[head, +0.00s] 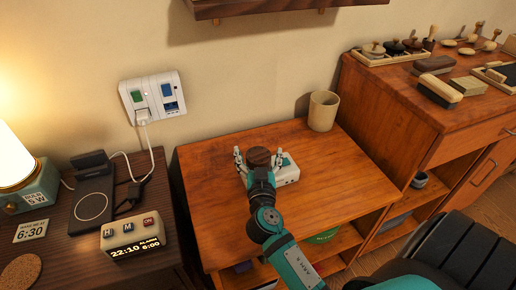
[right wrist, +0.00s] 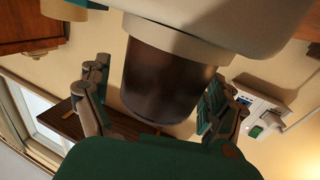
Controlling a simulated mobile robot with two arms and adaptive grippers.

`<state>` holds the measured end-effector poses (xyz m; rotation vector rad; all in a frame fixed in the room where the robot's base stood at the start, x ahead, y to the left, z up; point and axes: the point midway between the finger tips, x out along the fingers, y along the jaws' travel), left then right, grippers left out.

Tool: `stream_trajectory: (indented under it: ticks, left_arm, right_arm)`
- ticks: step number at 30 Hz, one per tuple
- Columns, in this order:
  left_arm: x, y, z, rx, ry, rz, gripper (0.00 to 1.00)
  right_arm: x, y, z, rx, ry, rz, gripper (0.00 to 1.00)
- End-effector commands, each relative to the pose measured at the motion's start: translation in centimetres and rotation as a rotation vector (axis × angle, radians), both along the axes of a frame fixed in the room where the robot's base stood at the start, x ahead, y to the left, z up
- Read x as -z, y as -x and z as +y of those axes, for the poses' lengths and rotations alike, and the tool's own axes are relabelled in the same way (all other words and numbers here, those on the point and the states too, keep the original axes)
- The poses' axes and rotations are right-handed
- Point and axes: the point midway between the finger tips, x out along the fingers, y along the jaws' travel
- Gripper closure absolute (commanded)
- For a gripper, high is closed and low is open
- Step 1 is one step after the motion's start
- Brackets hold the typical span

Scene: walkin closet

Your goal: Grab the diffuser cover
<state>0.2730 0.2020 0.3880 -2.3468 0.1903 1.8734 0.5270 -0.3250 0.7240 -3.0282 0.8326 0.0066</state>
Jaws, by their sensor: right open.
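The diffuser has a dark brown rounded cover (head: 259,156) on a pale base (head: 288,172) with a teal button, standing on the wooden cabinet top. My right gripper (head: 258,158) is open, with one finger on each side of the cover. In the right wrist view the cover (right wrist: 165,80) is a dark cylinder between the spread fingers of my right gripper (right wrist: 160,108), with visible space at both sides. The pale base (right wrist: 240,22) shows above it in that upside-down picture. My arm hides part of the base in the head view. My left gripper is out of view.
A beige cup (head: 322,111) stands behind, near the wall. An outlet panel (head: 153,96) is on the wall. A dark side table at left holds a lamp (head: 12,160), a charger and a clock (head: 133,235). A taller cabinet (head: 415,110) stands at right. The cabinet top's right part is clear.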

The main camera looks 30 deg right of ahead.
Motion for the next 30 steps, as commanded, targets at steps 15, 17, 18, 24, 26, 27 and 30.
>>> stream_trajectory:
  ticks: [15,17,18,24,26,27,30]
  left_arm:
    - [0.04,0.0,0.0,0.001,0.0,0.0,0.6]
    - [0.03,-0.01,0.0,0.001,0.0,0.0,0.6]
    - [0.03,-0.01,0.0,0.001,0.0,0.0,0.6]
    - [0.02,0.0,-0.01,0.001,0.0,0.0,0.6]
    - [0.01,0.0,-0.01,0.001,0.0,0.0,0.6]
    - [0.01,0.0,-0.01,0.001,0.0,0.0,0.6]
    - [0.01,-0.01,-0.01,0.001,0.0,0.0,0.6]
  right_arm:
    - [0.01,0.05,0.01,0.001,0.0,0.0,0.43]
    - [0.01,0.05,0.01,0.001,0.0,0.0,0.5]
    - [0.01,0.05,0.01,0.001,0.0,0.0,0.56]
    - [0.0,0.04,0.0,0.001,0.0,0.0,0.67]
    - [-0.03,0.04,0.0,0.001,0.001,-0.001,0.68]
    - [-0.03,0.04,0.0,0.001,0.001,-0.001,0.68]
    - [-0.03,0.04,0.0,0.001,0.001,-0.001,0.68]
